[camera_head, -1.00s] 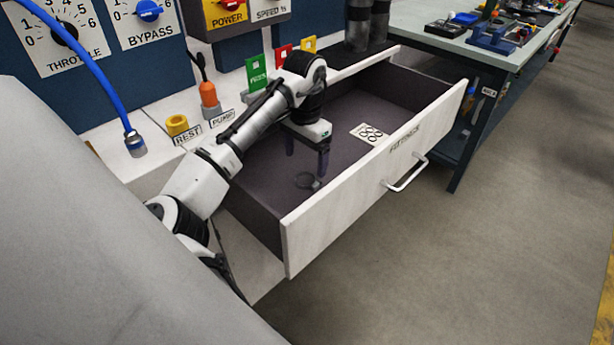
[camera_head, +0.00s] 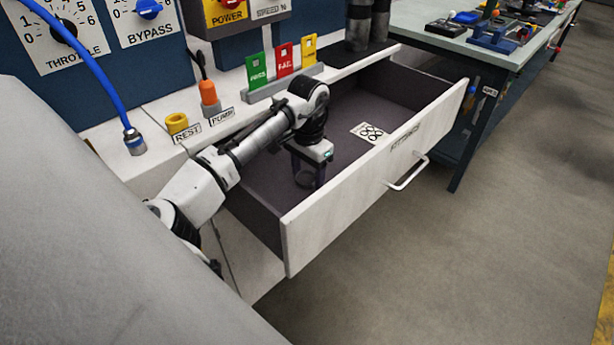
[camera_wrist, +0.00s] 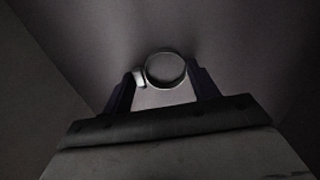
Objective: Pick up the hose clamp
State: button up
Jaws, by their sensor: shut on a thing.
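The hose clamp (camera_wrist: 165,70) is a round metal band with a small screw housing on its left side in the wrist view. My gripper (camera_wrist: 163,82) is shut on it, with one dark finger on each side of the ring. In the head view, my gripper (camera_head: 307,180) points down inside the open drawer, and the clamp (camera_head: 305,180) shows only faintly as a ring between the fingers. Whether the clamp still touches the drawer floor I cannot tell.
The drawer (camera_head: 345,195) has a white front labelled FITTINGS and a handle (camera_head: 408,173). A marker card (camera_head: 370,132) lies inside it. Green, red and yellow tags (camera_head: 283,62) stand in a holder behind.

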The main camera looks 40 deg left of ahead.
jog(key=shift+c, duration=0.8)
jog(key=shift+r, duration=0.1)
